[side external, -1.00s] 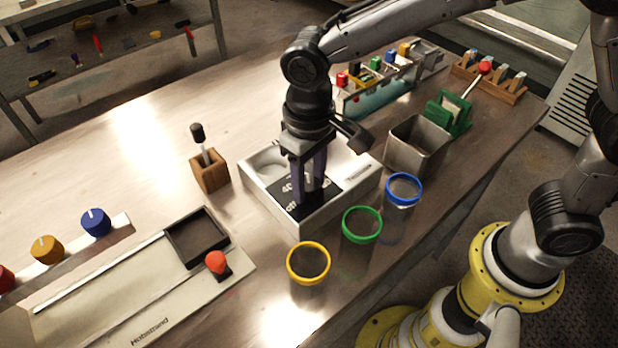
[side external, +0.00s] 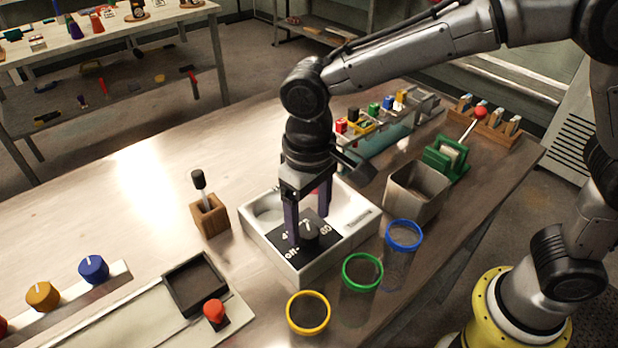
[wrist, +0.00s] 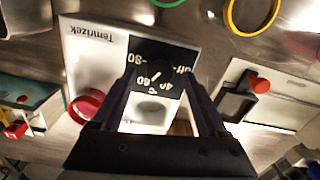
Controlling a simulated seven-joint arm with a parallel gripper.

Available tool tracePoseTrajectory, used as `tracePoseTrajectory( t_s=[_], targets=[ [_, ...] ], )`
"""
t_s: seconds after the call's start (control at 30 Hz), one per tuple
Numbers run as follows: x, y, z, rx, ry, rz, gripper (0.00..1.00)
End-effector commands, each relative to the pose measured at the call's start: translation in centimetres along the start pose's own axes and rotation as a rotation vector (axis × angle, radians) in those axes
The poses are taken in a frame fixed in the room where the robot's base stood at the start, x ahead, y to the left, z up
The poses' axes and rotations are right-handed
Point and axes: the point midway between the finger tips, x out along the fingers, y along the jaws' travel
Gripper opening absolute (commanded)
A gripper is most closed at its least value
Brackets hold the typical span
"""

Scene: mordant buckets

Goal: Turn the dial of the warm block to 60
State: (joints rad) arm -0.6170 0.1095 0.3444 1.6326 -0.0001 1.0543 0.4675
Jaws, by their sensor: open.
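The warm block (side external: 284,259) is a white box with a black dial plate marked off, 40, 60 and 80. Its black dial (side external: 309,236) has a white pointer line. In the wrist view the dial (wrist: 160,72) appears upside down, its pointer directed roughly between 40 and 60; I cannot tell exactly. My gripper (side external: 308,222) points down over the plate, its dark purple fingers apart. In the wrist view the fingers (wrist: 160,80) are on either side of the dial, with nothing visibly held. Whether the fingertips touch it cannot be told. A finger partly covers the markings in the side view.
A round recess (side external: 268,213) lies behind the dial plate. Yellow (side external: 308,313), green (side external: 362,272) and blue (side external: 403,234) rimmed containers stand in front and right. A metal bin (side external: 416,192) is to the right, a wooden holder (side external: 210,216) to the left.

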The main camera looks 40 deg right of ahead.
Motion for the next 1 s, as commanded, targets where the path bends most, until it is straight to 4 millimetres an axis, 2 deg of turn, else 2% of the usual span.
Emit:
tracePoseTrajectory(
  t_s=[0.1,0.3,0.5,0.7,1.0],
  targets=[
    [-2.8,-0.1,-0.1,0.0,0.006,-0.003,0.76],
    [-7.0,-0.1,-0.1,0.0,0.005,-0.002,0.76],
    [-9.9,0.0,-0.1,0.0,0.002,-0.001,0.76],
    [-11.1,0.0,0.0,0.0,0.0,0.0,0.76],
    [-11.1,0.1,0.0,0.001,0.0,0.0,0.76]
  ],
)
